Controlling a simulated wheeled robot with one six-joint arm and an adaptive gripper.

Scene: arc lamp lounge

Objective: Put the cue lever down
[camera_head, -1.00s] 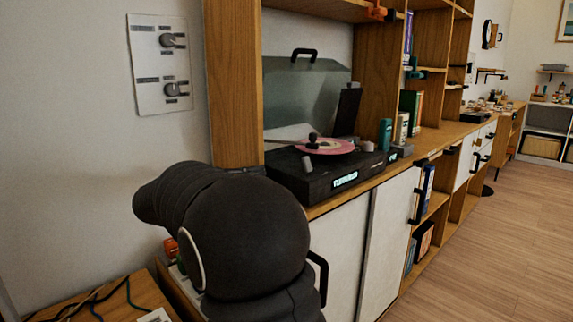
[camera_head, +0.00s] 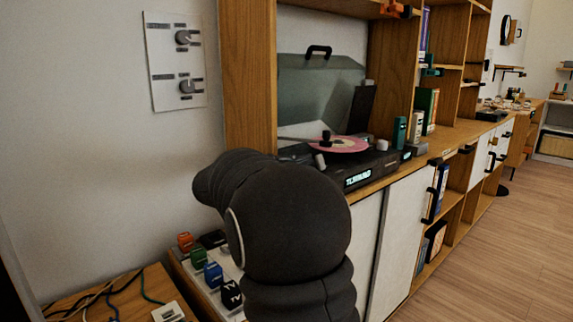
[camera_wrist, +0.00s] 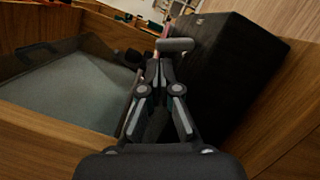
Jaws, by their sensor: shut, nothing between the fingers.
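The turntable is a black box with a lit display (camera_head: 358,180) on the wooden cabinet. A pink record (camera_head: 350,146) lies on it, and its clear lid (camera_head: 318,90) stands raised behind. A small pale upright piece (camera_head: 320,161) on the deck may be the cue lever; I cannot tell its position. In the wrist view, a grey rounded bar (camera_wrist: 176,44) lies just beyond my fingertips, probably that lever. My gripper (camera_wrist: 161,62) is shut and empty, beside the black turntable body (camera_wrist: 228,75). In the head view my arm hides the gripper.
A wall panel with two knobs (camera_head: 176,62) is at the left. Several coloured blocks (camera_head: 197,257) sit low beside my arm. The raised lid (camera_wrist: 60,95) and wooden uprights (camera_head: 248,80) flank the deck. Open floor (camera_head: 480,270) lies at the right.

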